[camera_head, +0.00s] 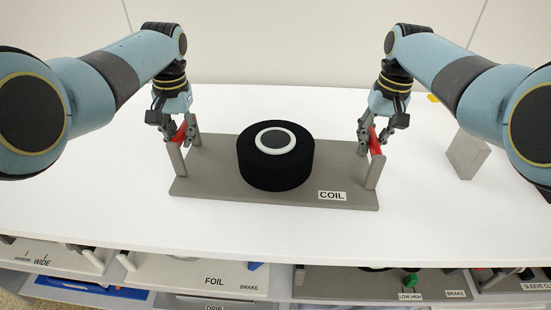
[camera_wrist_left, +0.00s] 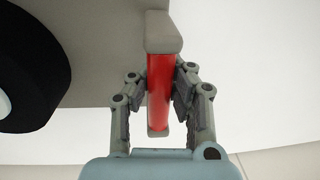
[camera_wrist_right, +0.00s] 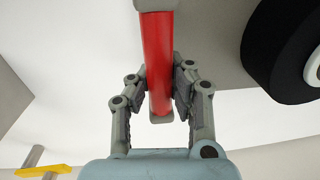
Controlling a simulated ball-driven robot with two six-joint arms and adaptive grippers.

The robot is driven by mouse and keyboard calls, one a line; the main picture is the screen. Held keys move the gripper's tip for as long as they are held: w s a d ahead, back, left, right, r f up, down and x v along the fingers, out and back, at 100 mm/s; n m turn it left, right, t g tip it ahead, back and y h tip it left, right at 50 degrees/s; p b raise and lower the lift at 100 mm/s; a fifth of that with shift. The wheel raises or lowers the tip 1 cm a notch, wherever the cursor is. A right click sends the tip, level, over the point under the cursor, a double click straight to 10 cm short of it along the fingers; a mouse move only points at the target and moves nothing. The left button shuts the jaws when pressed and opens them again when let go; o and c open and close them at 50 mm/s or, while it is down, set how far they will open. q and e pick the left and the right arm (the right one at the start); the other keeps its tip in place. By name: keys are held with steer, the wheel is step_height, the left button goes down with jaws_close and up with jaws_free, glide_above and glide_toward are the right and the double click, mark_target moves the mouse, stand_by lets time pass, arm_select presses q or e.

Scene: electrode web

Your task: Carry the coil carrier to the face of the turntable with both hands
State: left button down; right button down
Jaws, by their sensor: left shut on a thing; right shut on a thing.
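The coil carrier (camera_head: 215,187) is a grey flat board labelled COIL, with a red bar between grey posts at each end. A black coil (camera_head: 275,172) with a white ring core sits on its middle. My left gripper (camera_head: 179,137) is shut on the left red handle (camera_wrist_left: 159,85), with a finger on each side of the bar. My right gripper (camera_head: 371,138) is shut on the right red handle (camera_wrist_right: 158,60) the same way. The carrier looks level over the white table; I cannot tell whether it touches it. I cannot make out the turntable.
Along the front, lower shelves hold labelled stations, including a FOIL one (camera_head: 185,270).

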arm_select(q)
steer(key=shift+w, duration=0.2)
arm_select(e)
steer(key=shift+w, duration=0.15)
arm_select(q)
steer(key=shift+r, duration=0.15)
arm_select(e)
steer(key=shift+r, duration=0.15)
